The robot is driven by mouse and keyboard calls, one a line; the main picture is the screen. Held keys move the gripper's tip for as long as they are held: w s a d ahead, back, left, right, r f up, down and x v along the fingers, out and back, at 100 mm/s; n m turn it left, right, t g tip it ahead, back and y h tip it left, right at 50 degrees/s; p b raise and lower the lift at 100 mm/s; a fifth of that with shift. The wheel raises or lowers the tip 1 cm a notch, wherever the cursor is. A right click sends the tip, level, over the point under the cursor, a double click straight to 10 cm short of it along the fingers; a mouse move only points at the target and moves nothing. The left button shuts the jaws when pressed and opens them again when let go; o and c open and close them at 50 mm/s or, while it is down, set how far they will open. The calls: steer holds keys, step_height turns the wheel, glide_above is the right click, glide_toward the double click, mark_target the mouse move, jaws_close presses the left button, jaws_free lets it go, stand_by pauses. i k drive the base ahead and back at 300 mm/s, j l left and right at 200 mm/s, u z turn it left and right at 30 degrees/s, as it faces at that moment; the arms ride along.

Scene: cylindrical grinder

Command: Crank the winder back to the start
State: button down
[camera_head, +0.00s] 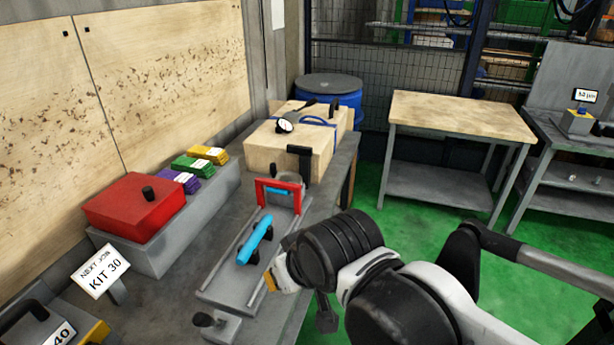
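A grey slide unit (225,281) lies along the bench, with a bright blue bar (256,240) on black supports and a red frame (278,187) standing across its far end. At its near end a small grey block carries a black knob (203,320), which looks like the winder's crank handle. My gripper (300,297) is at the right side of the slide unit, near its right edge, to the right of the knob and apart from it. The wrist hides most of the gripper, so its fingers cannot be made out clearly.
A red box (134,205) with a black knob sits on a grey block at left, beside purple, green and yellow packs (194,166). A wooden box (293,143) with a gauge is behind. Green floor (398,225) is clear at right.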

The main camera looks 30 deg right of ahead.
mark_target(287, 175)
steer(key=k+j+z, duration=0.1)
steer(key=j+z, duration=0.25)
steer(key=k+j+z, duration=0.15)
steer(key=z, duration=0.2)
steer(key=i+l+z, duration=0.15)
steer(key=i, duration=0.25)
steer(key=i+l+z, duration=0.15)
steer(key=i, duration=0.2)
